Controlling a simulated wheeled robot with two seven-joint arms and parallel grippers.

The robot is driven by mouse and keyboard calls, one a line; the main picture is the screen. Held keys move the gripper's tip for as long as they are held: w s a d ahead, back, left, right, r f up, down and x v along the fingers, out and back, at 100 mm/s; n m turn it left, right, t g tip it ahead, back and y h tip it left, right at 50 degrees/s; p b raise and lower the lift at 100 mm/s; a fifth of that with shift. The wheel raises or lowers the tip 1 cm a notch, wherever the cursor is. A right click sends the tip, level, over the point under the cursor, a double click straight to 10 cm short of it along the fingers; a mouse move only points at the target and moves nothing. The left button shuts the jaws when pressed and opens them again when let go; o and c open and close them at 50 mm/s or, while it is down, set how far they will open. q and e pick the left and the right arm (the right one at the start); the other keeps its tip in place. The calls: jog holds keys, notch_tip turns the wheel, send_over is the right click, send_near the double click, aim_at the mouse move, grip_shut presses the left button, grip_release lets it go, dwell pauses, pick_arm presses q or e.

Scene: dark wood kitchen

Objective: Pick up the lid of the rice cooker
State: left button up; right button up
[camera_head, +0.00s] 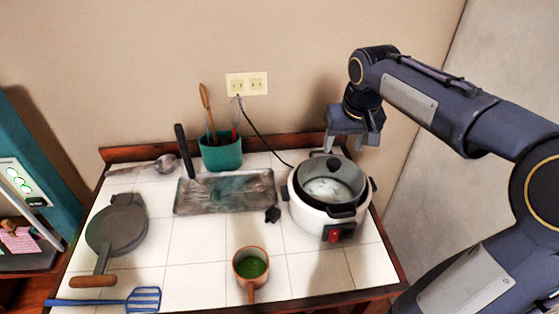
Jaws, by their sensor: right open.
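The rice cooker (309,211) is white and round, with dark side handles and a red switch on its front. It stands at the right of the tiled counter. Its lid (347,183) is see-through glass with a dark rim and a dark knob, and it sits on top of the cooker. My right gripper (353,146) is open and empty, pointing down above and behind the cooker's back right side, apart from the lid in the picture. My left gripper is not in view.
A metal tray (225,205) lies left of the cooker, with a teal utensil holder (221,155) behind it. A copper pot (250,284) stands in front, and a round pan (116,231) and blue spatula (145,299) lie left. A black cord runs from the wall outlet (247,84).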

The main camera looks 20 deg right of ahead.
aim_at(334, 162)
jog(key=shift+w+r, duration=0.1)
jog(key=shift+w, duration=0.5)
jog(key=shift+w+f, duration=0.15)
jog(key=shift+f, duration=0.15)
jog(key=x, duration=0.4)
jog(key=p+x, duration=0.1)
jog(key=x, duration=0.2)
jog(key=shift+s+f, duration=0.2)
jog(key=shift+s, duration=0.15)
jog(key=shift+a, duration=0.1)
jog(key=shift+c, duration=0.2)
jog(key=shift+r, duration=0.1)
grip_shut()
